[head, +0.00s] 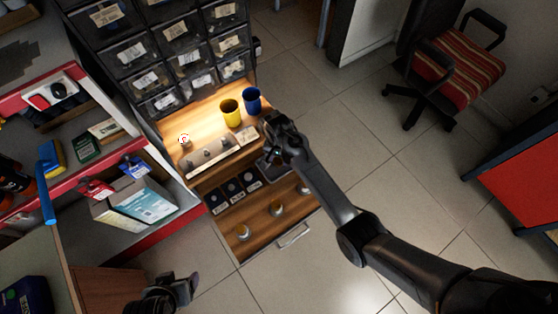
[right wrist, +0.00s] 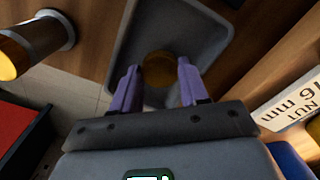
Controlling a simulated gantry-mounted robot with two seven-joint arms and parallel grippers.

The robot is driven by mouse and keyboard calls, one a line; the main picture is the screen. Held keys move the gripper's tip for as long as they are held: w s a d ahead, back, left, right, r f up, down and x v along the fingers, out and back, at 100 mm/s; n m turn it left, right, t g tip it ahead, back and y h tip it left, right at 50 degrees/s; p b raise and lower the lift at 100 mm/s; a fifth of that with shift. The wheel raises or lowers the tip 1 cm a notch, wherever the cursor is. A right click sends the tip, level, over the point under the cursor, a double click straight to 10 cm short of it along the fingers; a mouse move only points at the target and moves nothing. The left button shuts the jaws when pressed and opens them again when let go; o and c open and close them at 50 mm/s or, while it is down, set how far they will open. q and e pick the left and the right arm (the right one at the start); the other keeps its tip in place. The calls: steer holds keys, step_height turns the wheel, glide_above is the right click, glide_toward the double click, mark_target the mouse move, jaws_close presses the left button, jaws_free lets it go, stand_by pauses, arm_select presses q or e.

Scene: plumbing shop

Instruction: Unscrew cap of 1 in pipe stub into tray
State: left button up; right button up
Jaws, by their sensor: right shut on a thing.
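My right gripper (head: 277,152) is shut on a round brass cap (right wrist: 158,69), seen between its two fingers in the right wrist view (right wrist: 158,72). The cap is over the grey tray (head: 268,173); the tray also fills the upper middle of the right wrist view (right wrist: 205,30). I cannot tell the height of the cap above the tray floor. Pipe stubs stand on the lower wooden board: one at the front (head: 243,232), one in the middle (head: 276,209), one at the right (head: 304,188). My left gripper (head: 183,290) is low at the left, away from the bench; its jaws are unclear.
A yellow cup (head: 230,113) and a blue cup (head: 252,100) stand behind the tray. A labelled rail (head: 222,151) with small fittings lies left of it. Dark parts drawers (head: 170,50) rise at the back.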

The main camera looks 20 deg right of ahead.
steer(key=shift+f, duration=1)
steer(key=o, duration=1.2)
steer(key=shift+f, duration=0.15)
steer(key=shift+c, duration=0.2)
